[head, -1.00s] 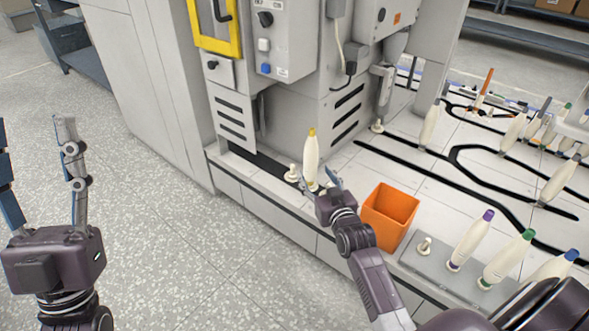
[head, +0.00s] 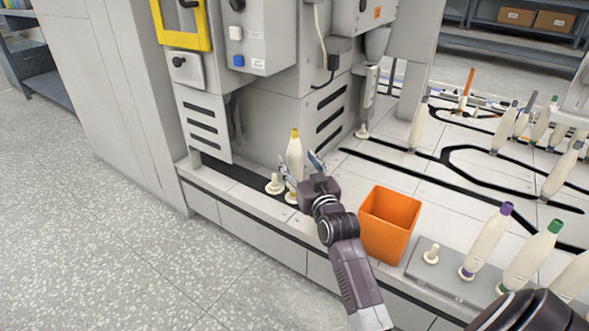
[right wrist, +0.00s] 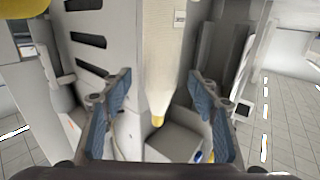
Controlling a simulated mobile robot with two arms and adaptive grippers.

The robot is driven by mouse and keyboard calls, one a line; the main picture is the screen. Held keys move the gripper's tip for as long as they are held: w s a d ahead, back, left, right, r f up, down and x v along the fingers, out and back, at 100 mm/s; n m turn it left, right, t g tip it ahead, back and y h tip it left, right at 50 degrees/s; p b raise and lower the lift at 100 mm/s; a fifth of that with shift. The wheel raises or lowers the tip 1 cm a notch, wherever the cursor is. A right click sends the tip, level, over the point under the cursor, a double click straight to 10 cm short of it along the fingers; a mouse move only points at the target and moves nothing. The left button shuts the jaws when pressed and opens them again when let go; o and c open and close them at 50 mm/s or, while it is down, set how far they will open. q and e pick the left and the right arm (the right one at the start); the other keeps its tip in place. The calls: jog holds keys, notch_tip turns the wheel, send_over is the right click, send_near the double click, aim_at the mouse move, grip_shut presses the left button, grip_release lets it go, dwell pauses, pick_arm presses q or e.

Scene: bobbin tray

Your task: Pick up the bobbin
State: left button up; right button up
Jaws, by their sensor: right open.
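The cream bobbin with a yellow tip (head: 294,156) stands upright on a peg on the white ledge in front of the machine. My right gripper (head: 301,164) is open at it, with one finger to each side of the bobbin in the picture. The gripper hides part of the bobbin's lower body. In the right wrist view the bobbin (right wrist: 163,65) runs down between the two spread blue-grey fingers of my right gripper (right wrist: 160,95), with gaps on both sides. I cannot tell if either finger touches it. My left gripper is out of view.
An empty peg (head: 275,184) is just left of the bobbin. An orange bin (head: 387,240) stands right of my right arm. A grey tray (head: 425,270) holds an empty peg and bobbins with purple (head: 487,240) and green tips (head: 533,255). The machine (head: 285,110) rises close behind.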

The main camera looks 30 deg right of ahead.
jog(key=shift+b+x, duration=0.65)
jog(key=shift+x, duration=0.8)
jog(key=c, duration=1.2)
jog(key=shift+c, duration=0.7)
